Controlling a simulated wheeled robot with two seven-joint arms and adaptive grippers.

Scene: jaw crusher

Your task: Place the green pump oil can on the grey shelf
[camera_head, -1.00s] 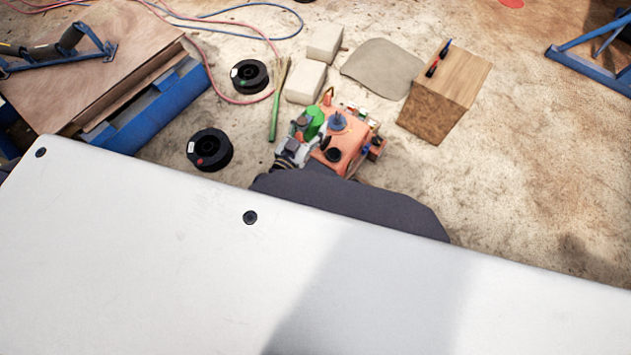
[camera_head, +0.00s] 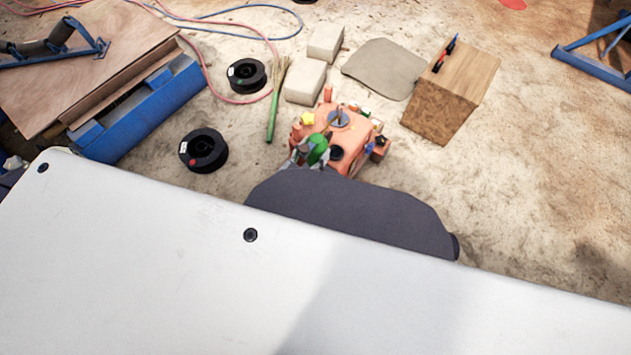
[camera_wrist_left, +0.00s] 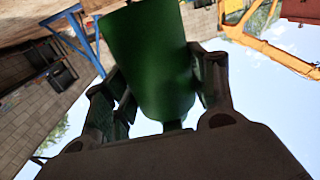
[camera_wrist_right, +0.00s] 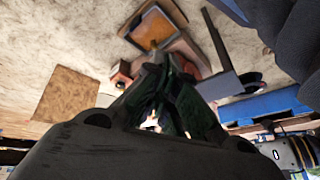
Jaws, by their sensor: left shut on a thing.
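The green pump oil can (camera_wrist_left: 150,65) fills the middle of the left wrist view. My left gripper (camera_wrist_left: 160,95) is shut around its sides. In the head view the can (camera_head: 318,149) shows small at the near left edge of an orange box, partly covering it, with my left gripper (camera_head: 303,155) beside it. Whether the can touches the box cannot be told. My right gripper (camera_wrist_right: 165,85) shows in its wrist view with its dark fingers drawn together and nothing clearly between them. I cannot make out a grey shelf.
The orange box (camera_head: 352,152) carries several small items. Around it on the sandy ground are a wooden block (camera_head: 445,108), pale bricks (camera_head: 305,82), black spools (camera_head: 203,150), a green-handled brush (camera_head: 272,118) and a blue frame (camera_head: 140,115). Open ground lies at right.

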